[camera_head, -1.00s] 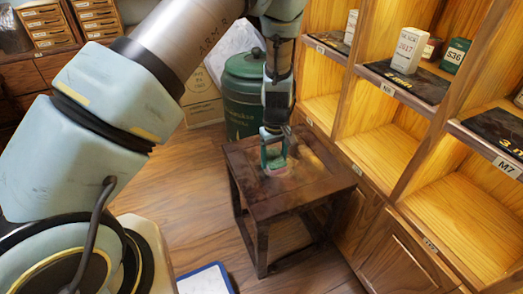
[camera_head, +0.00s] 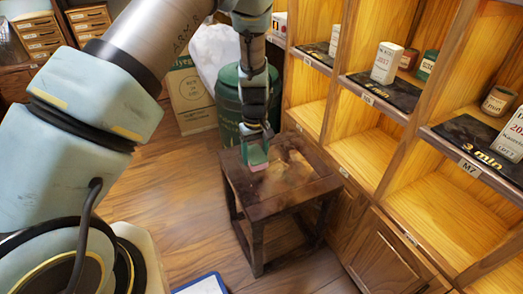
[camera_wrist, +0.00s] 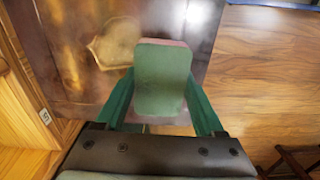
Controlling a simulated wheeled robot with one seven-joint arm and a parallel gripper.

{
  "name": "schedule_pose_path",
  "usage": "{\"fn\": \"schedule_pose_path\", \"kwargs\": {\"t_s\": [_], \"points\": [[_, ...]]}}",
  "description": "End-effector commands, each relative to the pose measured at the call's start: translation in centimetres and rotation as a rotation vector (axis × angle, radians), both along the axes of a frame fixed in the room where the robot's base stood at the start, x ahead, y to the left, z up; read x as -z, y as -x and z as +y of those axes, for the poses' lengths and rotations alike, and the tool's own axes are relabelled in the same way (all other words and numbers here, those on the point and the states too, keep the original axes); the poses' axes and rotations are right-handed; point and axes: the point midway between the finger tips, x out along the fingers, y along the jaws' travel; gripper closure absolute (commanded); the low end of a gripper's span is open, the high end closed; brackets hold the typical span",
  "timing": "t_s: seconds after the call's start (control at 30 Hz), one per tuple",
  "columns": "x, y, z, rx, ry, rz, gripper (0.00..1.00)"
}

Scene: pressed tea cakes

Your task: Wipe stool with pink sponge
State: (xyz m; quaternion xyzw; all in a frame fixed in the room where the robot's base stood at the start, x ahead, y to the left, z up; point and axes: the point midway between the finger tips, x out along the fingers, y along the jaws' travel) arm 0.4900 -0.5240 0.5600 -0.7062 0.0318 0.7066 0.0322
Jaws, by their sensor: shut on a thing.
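The stool (camera_head: 297,198) is dark brown wood with a square top, standing on the floor in front of the shelves. My gripper (camera_head: 256,152) is over the left part of its top, pointing down, and is shut on the sponge (camera_head: 258,167). The sponge has a pink lower layer and a green upper face. In the wrist view, the sponge (camera_wrist: 162,80) sits between the green fingers, against or just above the stool top (camera_wrist: 75,75); contact is hard to tell. A pale tan smudge (camera_wrist: 115,43) shows on the wood beside the sponge.
A green canister (camera_head: 231,110) stands close behind the stool, with a cardboard box (camera_head: 188,92) to its left. Wooden shelves (camera_head: 345,148) holding tins and boxes rise close on the right. The floor left of the stool is open; a blue-edged board (camera_head: 205,285) lies in front.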

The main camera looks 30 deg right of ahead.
Motion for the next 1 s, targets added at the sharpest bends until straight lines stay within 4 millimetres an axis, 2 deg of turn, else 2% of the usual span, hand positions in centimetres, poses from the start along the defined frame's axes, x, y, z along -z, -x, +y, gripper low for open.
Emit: {"fn": "schedule_pose_path", "kwargs": {"t_s": [0.03, 0.2, 0.67, 0.77, 0.87, 0.97, 1.0], "points": [[-0.9, -0.2, 0.1, -0.001, 0.001, 0.0, 0.82], [-2.1, -0.7, 0.4, -0.001, 0.001, -0.001, 0.82], [-2.4, -1.1, 0.8, -0.003, 0.0, -0.001, 0.82], [-2.9, -2.3, 2.3, -0.011, 0.0, -0.002, 0.82], [-4.0, -4.5, 5.4, -0.024, -0.001, -0.004, 0.82], [-5.5, -7.2, 10.1, -0.038, -0.002, -0.005, 0.82], [-6.2, -8.2, 12.3, -0.045, 0.0, -0.006, 0.82]]}}
